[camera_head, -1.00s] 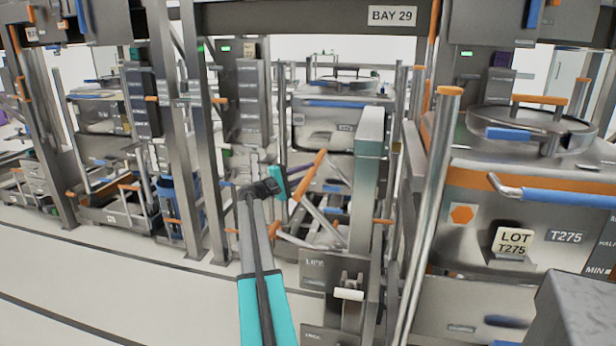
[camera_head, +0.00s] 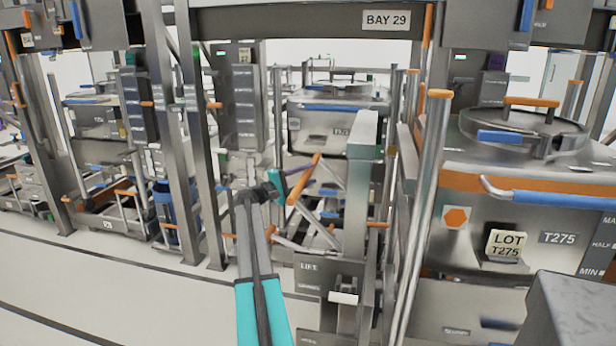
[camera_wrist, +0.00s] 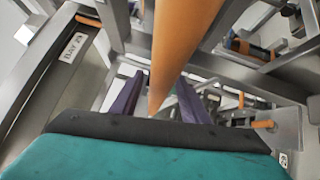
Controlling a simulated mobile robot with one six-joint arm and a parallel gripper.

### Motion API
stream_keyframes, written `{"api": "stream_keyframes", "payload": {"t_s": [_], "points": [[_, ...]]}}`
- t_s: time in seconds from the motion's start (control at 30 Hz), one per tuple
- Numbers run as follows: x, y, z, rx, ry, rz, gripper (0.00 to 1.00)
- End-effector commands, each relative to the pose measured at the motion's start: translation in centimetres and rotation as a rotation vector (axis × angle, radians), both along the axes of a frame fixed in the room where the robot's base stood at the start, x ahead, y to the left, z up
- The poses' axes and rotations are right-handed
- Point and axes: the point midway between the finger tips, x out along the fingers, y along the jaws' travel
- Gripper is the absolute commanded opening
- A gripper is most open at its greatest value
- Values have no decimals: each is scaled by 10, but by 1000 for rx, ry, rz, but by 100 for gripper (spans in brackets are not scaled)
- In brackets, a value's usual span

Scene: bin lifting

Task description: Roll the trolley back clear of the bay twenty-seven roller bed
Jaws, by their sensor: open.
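A steel bin marked LOT T275 (camera_head: 462,262), with orange band and blue handle, stands close at the right. An upright tube with an orange cap (camera_head: 428,180) rises beside it. I cannot tell which frame is the trolley, and no bay twenty-seven sign or roller bed can be made out. My gripper (camera_head: 290,183), teal with purple fingers, is beside a slanted orange handle (camera_head: 304,179) left of the grey column. In the wrist view the handle (camera_wrist: 172,50) runs between the spread fingers of my gripper (camera_wrist: 155,92), with gaps either side. The fingers are open.
A BAY 29 sign (camera_head: 387,20) hangs on the beam above. A grey column (camera_head: 361,185) and a box marked LIFT (camera_head: 318,275) stand right of my arm. Steel posts and racks line the left. The pale floor (camera_head: 110,285) at front left is clear.

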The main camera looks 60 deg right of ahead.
Motion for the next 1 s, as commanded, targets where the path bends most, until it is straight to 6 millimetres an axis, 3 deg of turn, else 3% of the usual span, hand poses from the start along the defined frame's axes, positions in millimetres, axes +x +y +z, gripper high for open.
{"api": "stream_keyframes", "payload": {"t_s": [0.7,1.0], "points": [[54,87,-15,0,1,-1,42],[68,108,-18,-1,3,-3,42]]}}
